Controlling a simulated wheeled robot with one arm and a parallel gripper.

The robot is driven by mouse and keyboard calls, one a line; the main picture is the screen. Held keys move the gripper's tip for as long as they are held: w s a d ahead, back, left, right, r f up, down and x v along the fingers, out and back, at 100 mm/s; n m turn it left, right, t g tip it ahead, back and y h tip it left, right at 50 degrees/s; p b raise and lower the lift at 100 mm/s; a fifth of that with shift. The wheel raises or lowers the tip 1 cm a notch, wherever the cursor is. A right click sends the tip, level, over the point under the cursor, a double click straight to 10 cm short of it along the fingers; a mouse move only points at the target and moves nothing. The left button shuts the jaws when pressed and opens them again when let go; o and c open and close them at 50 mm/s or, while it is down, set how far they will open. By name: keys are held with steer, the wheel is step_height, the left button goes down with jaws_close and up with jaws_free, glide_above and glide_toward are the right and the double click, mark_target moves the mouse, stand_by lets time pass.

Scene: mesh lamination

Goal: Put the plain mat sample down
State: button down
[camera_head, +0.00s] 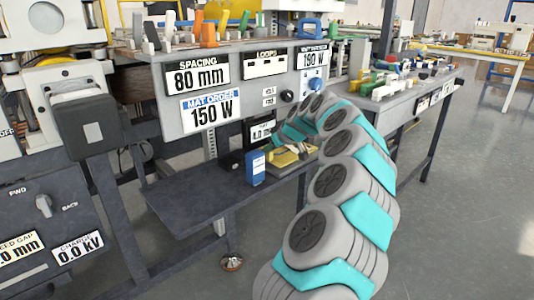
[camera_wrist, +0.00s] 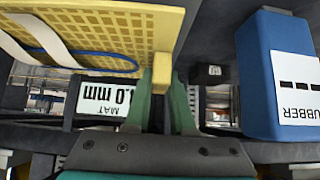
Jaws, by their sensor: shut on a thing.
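In the wrist view the two green fingers of my gripper (camera_wrist: 162,88) are shut on a small yellow block of the plain mat sample (camera_wrist: 162,67). A yellow gridded panel (camera_wrist: 110,18) adjoins it at upper left, with pale strips and a blue cord across it. I cannot tell whether block and panel are one piece. In the head view the yellow piece (camera_head: 284,160) shows at my arm's end, at the right part of the low dark shelf (camera_head: 190,195). My fingertips are hard to make out there. I cannot tell whether the yellow piece touches the shelf.
A blue box (camera_head: 256,168) stands on the shelf left of the yellow piece; its rubber label shows in the wrist view (camera_wrist: 300,85). A small black block (camera_head: 231,160) is beside it. The shelf's left part is clear. The sign panel (camera_head: 240,90) rises behind.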

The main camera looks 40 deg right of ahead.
steer(key=shift+f, duration=0.5)
steer(key=shift+f, duration=0.1)
steer(key=shift+f, duration=0.15)
steer(key=c, duration=0.8)
jaws_free()
steer(key=shift+o, duration=0.2)
